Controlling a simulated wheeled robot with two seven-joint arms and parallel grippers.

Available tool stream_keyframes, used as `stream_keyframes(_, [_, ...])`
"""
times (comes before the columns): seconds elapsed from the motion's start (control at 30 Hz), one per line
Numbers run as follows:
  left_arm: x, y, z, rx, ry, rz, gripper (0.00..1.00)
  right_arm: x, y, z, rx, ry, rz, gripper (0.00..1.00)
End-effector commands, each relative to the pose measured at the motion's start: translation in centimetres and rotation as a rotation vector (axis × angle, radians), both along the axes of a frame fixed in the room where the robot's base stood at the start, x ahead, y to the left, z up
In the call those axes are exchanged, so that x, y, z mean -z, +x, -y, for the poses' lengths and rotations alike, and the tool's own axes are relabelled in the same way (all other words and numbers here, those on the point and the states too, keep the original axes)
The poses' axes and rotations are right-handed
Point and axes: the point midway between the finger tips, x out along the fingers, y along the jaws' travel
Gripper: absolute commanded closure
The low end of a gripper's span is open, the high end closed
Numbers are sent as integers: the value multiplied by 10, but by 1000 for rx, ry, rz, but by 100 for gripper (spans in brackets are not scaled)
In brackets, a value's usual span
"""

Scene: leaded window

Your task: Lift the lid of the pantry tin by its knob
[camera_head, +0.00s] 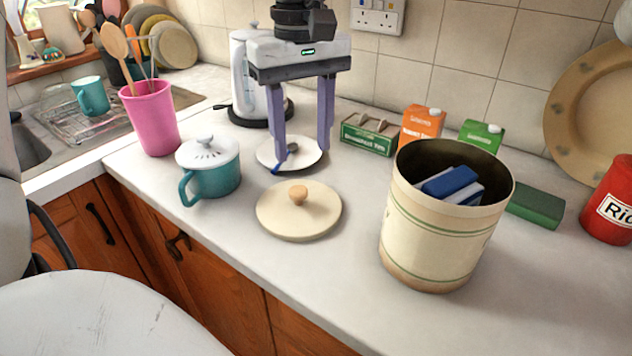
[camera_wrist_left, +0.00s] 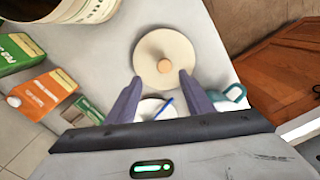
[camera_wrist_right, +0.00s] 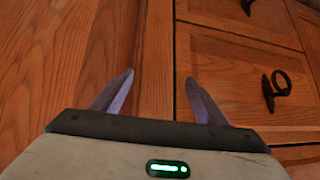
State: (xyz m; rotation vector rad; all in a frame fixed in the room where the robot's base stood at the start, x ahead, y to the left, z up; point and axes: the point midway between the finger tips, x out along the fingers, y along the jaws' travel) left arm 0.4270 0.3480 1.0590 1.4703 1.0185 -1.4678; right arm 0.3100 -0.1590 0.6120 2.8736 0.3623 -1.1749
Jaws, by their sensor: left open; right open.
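The round cream lid (camera_head: 299,222) lies flat on the counter, left of the pantry tin, with its wooden knob (camera_head: 298,195) upward. The pantry tin (camera_head: 436,236) is cream with green bands. It stands open, with blue and white packets (camera_head: 451,184) inside. My left gripper (camera_head: 302,152) is open and empty, fingers down, behind the lid in the head view. In the left wrist view the lid (camera_wrist_left: 147,51) and knob (camera_wrist_left: 164,66) show just beyond the open fingertips (camera_wrist_left: 160,77). My right gripper (camera_wrist_right: 159,76) is open and empty in front of wooden cupboard doors.
A teal lidded mug (camera_head: 212,176) stands left of the lid. A white saucer (camera_head: 270,150) with a spoon lies behind it. A kettle (camera_head: 245,80), pink utensil pot (camera_head: 151,115), several cartons (camera_head: 421,125) and a red canister (camera_head: 612,205) stand around.

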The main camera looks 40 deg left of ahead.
Motion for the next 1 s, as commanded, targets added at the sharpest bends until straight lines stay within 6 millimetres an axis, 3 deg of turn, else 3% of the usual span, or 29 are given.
stream_keyframes(0.2, [32, -1, 0, 1, 0, -4, 53, 9, -13, -1, -3, 0, -27, 33])
stream_keyframes(0.37, [43, -1, -2, 0, -1, -5, 53, 8, -13, -2, -3, 0, -26, 33])
stream_keyframes(0.63, [81, -3, -9, 0, -1, -5, 53, 4, -9, -2, -4, 1, -18, 33])
stream_keyframes(0.97, [88, -2, -9, 0, -2, -2, 53, 3, -6, -1, -2, 0, -13, 33])
stream_keyframes(1.0, [88, -2, -9, 0, -2, -2, 60, 3, -6, -1, -2, 0, -13, 33])
